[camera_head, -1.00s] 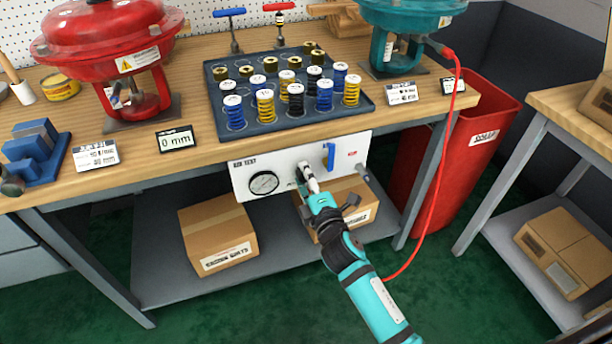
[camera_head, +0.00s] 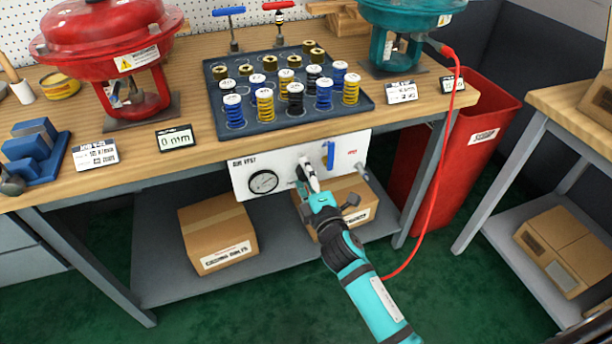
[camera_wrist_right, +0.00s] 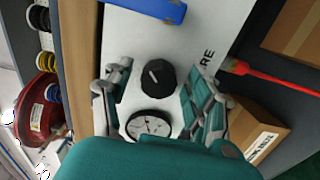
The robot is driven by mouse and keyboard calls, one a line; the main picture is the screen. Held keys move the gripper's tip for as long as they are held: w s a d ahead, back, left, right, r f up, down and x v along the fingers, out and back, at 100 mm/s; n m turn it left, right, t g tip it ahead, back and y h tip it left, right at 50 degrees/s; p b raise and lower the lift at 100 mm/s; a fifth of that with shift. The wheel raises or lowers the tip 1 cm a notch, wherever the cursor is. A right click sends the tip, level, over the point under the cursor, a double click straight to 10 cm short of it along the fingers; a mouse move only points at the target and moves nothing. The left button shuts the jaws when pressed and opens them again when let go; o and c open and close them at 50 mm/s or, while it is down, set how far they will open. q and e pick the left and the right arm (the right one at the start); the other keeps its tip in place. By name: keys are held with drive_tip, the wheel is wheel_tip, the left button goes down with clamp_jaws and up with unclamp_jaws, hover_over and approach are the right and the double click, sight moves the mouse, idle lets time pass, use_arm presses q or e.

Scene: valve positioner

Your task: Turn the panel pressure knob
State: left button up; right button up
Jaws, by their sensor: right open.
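The black pressure knob (camera_wrist_right: 158,78) with a pale pointer line sits on the white panel (camera_wrist_right: 212,28). The wrist view shows it between the spread fingers of my right gripper (camera_wrist_right: 160,98), which is open; I see no finger touching it. In the head view the right gripper (camera_head: 309,177) is at the panel (camera_head: 238,180) under the bench edge and hides the knob. A round gauge (camera_head: 264,182) is left of the gripper; it also shows in the wrist view (camera_wrist_right: 149,124). My left gripper is not in view.
A blue valve handle (camera_head: 330,155) is on the panel just right of the gripper. A red hose (camera_head: 433,190) hangs to the right. Cardboard boxes (camera_head: 217,232) stand on the lower shelf. A spring tray (camera_head: 365,106) and red actuator (camera_head: 105,40) are above on the bench.

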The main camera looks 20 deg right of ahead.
drive_tip(key=s, duration=1.2)
drive_tip(key=shift+d, duration=0.2)
